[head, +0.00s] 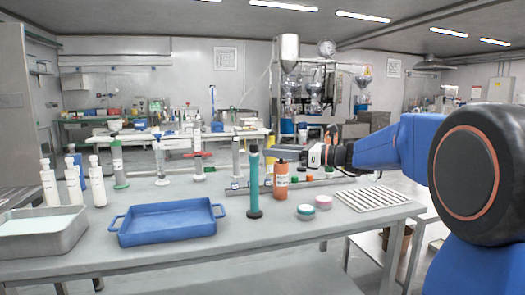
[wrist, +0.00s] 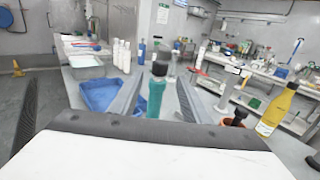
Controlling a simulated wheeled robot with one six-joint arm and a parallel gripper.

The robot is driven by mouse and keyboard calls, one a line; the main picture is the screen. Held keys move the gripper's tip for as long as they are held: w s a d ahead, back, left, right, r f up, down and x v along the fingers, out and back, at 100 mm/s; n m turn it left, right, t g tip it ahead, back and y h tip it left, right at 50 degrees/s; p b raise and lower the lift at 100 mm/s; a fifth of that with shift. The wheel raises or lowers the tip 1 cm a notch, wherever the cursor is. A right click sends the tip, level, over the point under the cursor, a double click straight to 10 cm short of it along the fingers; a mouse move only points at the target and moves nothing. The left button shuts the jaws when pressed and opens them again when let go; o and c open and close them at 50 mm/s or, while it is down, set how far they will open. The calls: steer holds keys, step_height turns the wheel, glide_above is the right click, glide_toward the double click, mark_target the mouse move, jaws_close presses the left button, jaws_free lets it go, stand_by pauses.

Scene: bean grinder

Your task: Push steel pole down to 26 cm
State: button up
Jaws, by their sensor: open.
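My gripper (head: 272,153) points left above the table, with its fingers spread in the wrist view (wrist: 158,95). A teal cylinder with a dark cap and base (head: 254,185) stands upright by the fingertips; in the wrist view it shows between the fingers (wrist: 155,97). I cannot tell whether it touches them. A thin grey upright post (head: 236,160) stands behind and left of the teal cylinder, and looks like the steel pole. Its height cannot be read. Another upright stand with a red crosspiece (head: 198,165) is further left.
An orange bottle (head: 282,182) stands just right of the teal cylinder. A blue tray (head: 167,222), a steel basin (head: 45,238) and white bottles (head: 74,182) are to the left. Small round jars (head: 306,211) and a white slatted rack (head: 373,199) are to the right. The front table edge is clear.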

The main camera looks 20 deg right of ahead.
steer(key=shift+v, duration=2.75)
steer(key=s+a+f+n+g+h, duration=0.3)
steer(key=s+a+f+n, duration=0.3)
steer(key=s+f, duration=0.35)
steer(key=s+a+f+n+g+h, duration=0.35)
steer(key=s+a+f+n, duration=0.25)
steer(key=s+f, duration=0.3)
steer(key=s+d+f+n+h, duration=0.3)
steer(key=s+d+f+n, duration=0.1)
steer(key=s+n, duration=0.3)
steer(key=s+d+f+n+h, duration=0.4)
steer(key=s+f+n, duration=0.2)
steer(key=s, duration=0.3)
steer(key=shift+s+d+f+n, duration=0.3)
steer(key=shift+f+n, duration=0.1)
steer(key=shift+f, duration=0.4)
